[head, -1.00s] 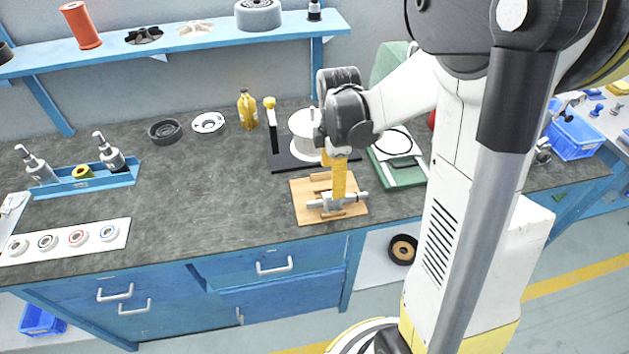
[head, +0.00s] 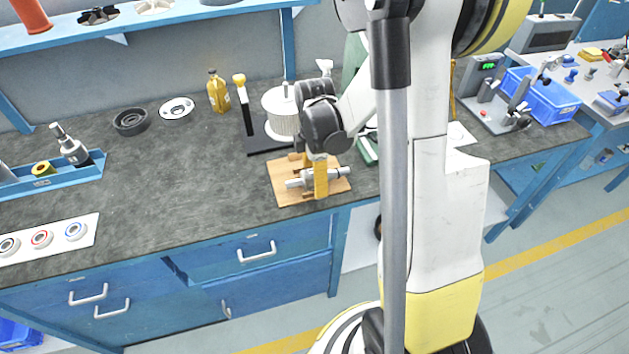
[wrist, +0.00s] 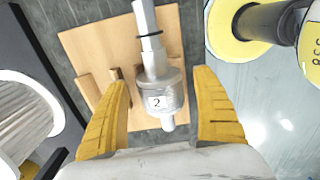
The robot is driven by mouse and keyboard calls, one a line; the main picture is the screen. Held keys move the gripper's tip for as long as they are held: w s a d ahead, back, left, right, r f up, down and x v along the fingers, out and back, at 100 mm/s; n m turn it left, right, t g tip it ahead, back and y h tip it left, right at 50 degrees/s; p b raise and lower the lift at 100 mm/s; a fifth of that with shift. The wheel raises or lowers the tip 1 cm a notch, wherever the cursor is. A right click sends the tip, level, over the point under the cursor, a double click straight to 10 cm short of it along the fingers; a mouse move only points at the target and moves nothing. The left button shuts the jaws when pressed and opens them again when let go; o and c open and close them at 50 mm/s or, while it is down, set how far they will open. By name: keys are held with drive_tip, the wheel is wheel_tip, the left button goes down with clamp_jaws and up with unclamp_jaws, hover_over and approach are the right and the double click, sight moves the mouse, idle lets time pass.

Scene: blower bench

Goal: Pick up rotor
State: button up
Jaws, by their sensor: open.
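The rotor (wrist: 160,90) is a grey metal shaft with a thicker drum marked "2" and a dark ring farther along it. In the head view the rotor (head: 297,183) lies level across a wooden cradle (head: 288,199), partly hidden by my gripper. My gripper (head: 320,196) has yellow fingers and points down over the rotor. In the wrist view my gripper (wrist: 165,104) is open, with one finger on each side of the rotor's drum and visible gaps between. I cannot tell how deep the fingertips reach beside it.
A dark stand with a white ribbed cylinder (head: 281,124) is just behind the cradle. A yellow bottle (head: 217,92) and a metal flange (head: 177,108) stand farther left. A blue tool rack (head: 82,173) is at far left.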

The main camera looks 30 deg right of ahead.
drive_tip(key=shift+r, duration=0.1)
drive_tip(key=c, duration=1.5)
drive_tip(key=shift+r+p, duration=0.35)
drive_tip(key=shift+r, duration=0.1)
wheel_tip(320, 180, up, 4)
drive_tip(key=shift+f+p, duration=0.2)
drive_tip(key=shift+p, duration=0.75)
drive_tip(key=s+d+r+p, duration=0.4)
drive_tip(key=s+d+r, duration=0.2)
drive_tip(key=d, duration=0.3)
drive_tip(key=shift+s+d+r, duration=0.2)
drive_tip(key=shift+d+r, duration=0.05)
drive_tip(key=shift+d, duration=0.15)
